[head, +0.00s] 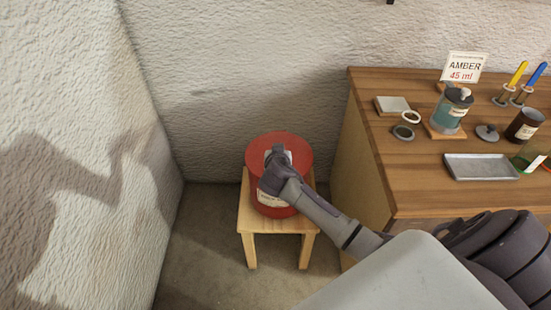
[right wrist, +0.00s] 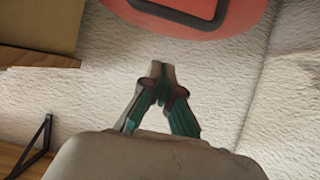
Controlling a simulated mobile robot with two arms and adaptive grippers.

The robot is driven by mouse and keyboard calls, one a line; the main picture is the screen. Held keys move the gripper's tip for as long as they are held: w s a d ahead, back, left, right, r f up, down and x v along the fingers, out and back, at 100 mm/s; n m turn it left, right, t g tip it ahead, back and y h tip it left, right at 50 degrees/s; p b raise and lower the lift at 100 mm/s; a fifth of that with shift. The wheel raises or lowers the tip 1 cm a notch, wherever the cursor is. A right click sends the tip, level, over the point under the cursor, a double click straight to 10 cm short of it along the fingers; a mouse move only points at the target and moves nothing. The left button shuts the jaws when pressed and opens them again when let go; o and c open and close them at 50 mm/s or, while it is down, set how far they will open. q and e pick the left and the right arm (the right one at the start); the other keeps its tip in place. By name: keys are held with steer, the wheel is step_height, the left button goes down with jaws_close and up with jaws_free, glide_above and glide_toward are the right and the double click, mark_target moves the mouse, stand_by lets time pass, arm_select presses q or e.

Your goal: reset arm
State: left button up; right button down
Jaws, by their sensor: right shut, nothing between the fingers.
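My right arm reaches in from the right in the head view, and its hand (head: 277,160) is over the red bin (head: 290,142). The fingertips are hard to make out there. In the right wrist view my right gripper (right wrist: 163,70) is shut, its two fingers meeting at the tips with nothing between them. The red bin (right wrist: 215,28) shows at the top of that view, with a dark-rimmed opening, apart from the fingertips in the picture. My left gripper is not in view.
The red bin stands on a small wooden stool (head: 246,216) between the textured wall and the wooden worktop (head: 420,190). The worktop holds an AMBER 45 ml sign (head: 464,67), a jar of teal liquid (head: 452,113), a metal tray (head: 480,167) and a brown jar (head: 524,125).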

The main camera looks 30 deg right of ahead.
steer(key=s+a+r, duration=0.2)
steer(key=s+a, duration=0.3)
steer(key=s, duration=0.3)
steer(key=s+a+f+n+g+y, duration=0.15)
steer(key=s+f, duration=0.35)
steer(key=f, duration=0.6)
steer(key=s+a+f+n+g+y, duration=0.1)
steer(key=s+f+n+g+y, duration=0.3)
steer(key=f, duration=0.7)
steer(key=s+a+f+n+h, duration=0.1)
steer(key=s+f, duration=0.5)
steer(key=f, duration=0.5)
steer(key=s+f+g, duration=0.1)
steer(key=s+f, duration=0.3)
steer(key=s, duration=0.5)
steer(key=s+a+f+n+g+y, duration=0.1)
steer(key=s+f, duration=0.4)
steer(key=s, duration=0.5)
steer(key=s+a+f+n+g+y, duration=0.1)
steer(key=s+f, duration=0.4)
steer(key=s, duration=0.5)
steer(key=shift+s+g+b, duration=0.15)
steer(key=shift+g+b, duration=0.2)
steer(key=shift+g, duration=0.2)
